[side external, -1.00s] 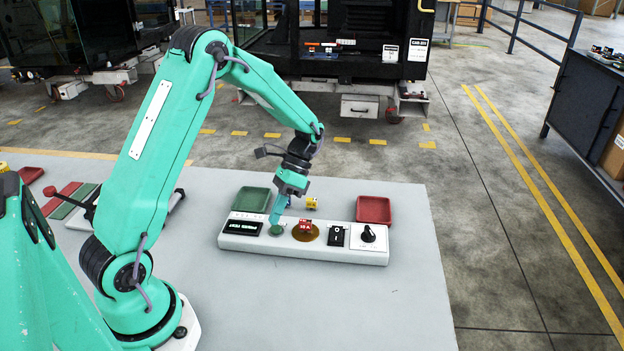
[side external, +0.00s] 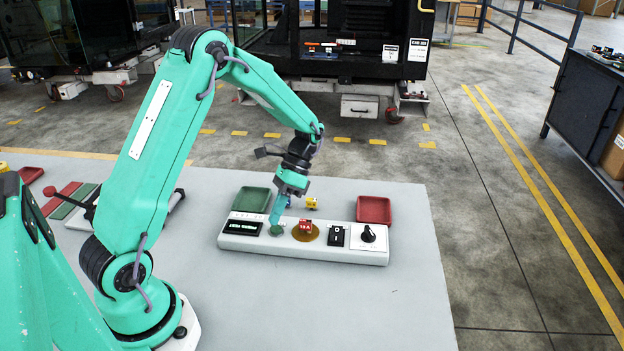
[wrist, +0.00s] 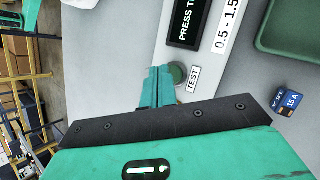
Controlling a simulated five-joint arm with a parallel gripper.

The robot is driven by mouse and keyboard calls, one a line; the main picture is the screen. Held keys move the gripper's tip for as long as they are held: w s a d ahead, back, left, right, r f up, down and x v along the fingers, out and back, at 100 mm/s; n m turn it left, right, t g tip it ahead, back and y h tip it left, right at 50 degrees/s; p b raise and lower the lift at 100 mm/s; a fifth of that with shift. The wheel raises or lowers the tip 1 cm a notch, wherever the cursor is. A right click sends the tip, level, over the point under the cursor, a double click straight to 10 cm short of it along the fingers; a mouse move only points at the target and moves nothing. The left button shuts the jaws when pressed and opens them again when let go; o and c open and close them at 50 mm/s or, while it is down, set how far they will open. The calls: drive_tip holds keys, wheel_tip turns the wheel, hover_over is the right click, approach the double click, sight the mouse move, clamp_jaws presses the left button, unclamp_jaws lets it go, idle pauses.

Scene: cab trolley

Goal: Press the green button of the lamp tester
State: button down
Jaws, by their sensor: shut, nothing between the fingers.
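The lamp tester (side external: 375,257) is a long pale box on the grey table. Its green button (side external: 277,233) sits between a dark display (side external: 243,227) and an amber disc (side external: 296,236). In the wrist view the round green button (wrist: 178,74) shows beside the TEST label (wrist: 193,79). My gripper (side external: 275,223) points down, shut and empty, with its tips at the button. In the wrist view the closed fingers (wrist: 158,88) overlap the button's edge. I cannot tell how far it is pressed. The display (wrist: 188,22) reads "PRESS T", the rest cut off.
A red block (side external: 305,225) stands on the amber disc, near the fingers. A black switch (side external: 336,236) and a knob (side external: 368,234) are further right. A green tray (side external: 252,201), a yellow block (side external: 312,203) and a red tray (side external: 374,210) stand behind. The table front is clear.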

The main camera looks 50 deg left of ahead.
sight(279, 227)
drive_tip(key=shift+f, duration=0.2)
drive_tip(key=shift+d+f, duration=0.1)
drive_tip(key=shift+f, duration=0.15)
drive_tip(key=shift+f, duration=0.5)
idle(1.5)
drive_tip(key=shift+r, duration=0.95)
drive_tip(key=shift+r, duration=0.15)
drive_tip(key=shift+r, duration=2.4)
